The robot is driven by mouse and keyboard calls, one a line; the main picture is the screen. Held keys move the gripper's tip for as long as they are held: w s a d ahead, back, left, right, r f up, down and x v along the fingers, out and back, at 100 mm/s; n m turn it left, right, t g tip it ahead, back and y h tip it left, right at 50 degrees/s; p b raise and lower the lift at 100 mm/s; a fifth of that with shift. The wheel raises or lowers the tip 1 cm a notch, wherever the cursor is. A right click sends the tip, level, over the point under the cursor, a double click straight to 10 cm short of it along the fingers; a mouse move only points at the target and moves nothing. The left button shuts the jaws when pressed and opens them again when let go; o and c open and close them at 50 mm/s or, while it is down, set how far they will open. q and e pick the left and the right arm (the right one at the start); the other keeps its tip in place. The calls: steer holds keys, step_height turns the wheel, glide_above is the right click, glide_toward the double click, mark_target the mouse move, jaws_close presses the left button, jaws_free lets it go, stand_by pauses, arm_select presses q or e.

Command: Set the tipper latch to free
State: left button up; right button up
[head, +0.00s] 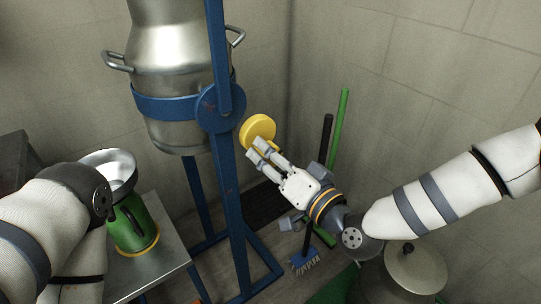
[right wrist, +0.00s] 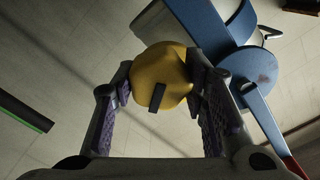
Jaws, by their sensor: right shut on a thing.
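The tipper is a blue frame (head: 226,170) that carries a steel milk can (head: 171,60) upright in a blue band. A round yellow knob (head: 257,128) sits at the right side of the frame's pivot; I take it to be the latch. In the right wrist view the knob (right wrist: 160,72) has a dark bar mark on its face. My right gripper (head: 262,151) is at the knob, with a finger on either side of it, shut on it. It also shows in the right wrist view (right wrist: 160,95). My left arm is at the lower left; its gripper is not clearly visible.
A green container (head: 133,226) with a steel funnel or bowl (head: 117,168) on it stands on a metal table (head: 170,243) at the left. A broom (head: 305,262) and a green handle (head: 340,125) lean in the corner. A pale round lid (head: 416,268) is at the lower right.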

steer(key=shift+m, duration=0.5)
steer(key=o, duration=1.2)
steer(key=shift+c, duration=0.2)
steer(key=v, duration=1.2)
